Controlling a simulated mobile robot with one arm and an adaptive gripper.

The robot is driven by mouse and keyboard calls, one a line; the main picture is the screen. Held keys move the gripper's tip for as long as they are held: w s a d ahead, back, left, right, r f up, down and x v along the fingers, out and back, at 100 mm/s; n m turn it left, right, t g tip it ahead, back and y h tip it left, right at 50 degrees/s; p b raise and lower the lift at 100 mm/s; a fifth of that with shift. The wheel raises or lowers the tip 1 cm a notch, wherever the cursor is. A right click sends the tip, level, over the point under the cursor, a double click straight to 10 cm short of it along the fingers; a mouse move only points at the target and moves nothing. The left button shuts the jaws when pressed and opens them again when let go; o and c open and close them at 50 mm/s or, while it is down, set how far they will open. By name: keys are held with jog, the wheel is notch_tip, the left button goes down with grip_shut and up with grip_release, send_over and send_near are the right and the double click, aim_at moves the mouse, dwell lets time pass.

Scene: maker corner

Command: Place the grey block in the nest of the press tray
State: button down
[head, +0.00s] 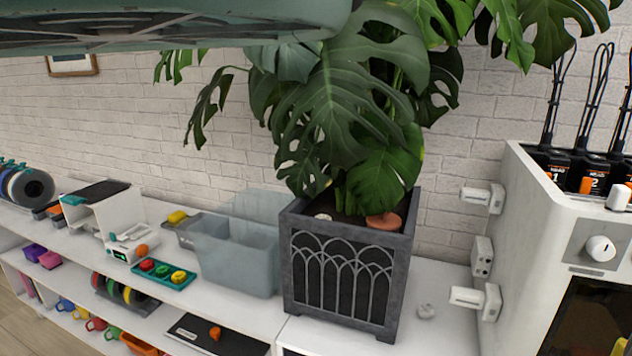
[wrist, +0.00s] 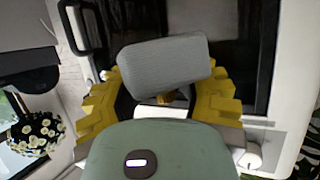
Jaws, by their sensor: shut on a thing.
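In the wrist view a grey block (wrist: 165,60) with rounded edges sits between the yellow fingers of my gripper (wrist: 166,88). My gripper is shut on it, and the block is slightly tilted in the picture. My gripper and the held block do not show in the head view. I cannot make out the press tray or its nest for certain in either view.
In the head view a planter (head: 345,275) with a large leafy plant stands mid-shelf. Left of it are a translucent bin (head: 235,260) and a teal tray (head: 178,283) with coloured pieces. A white cabinet (head: 520,215) with a dark door stands right. Shelf space right of the planter is mostly clear.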

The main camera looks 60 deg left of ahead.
notch_tip(320, 180, up, 43)
jog(key=w+m+h+p, duration=0.1)
jog(key=m+h+p, duration=0.1)
jog(key=p, duration=3.8)
jog(key=shift+w+f+h, duration=0.2)
jog(key=shift+h, duration=0.1)
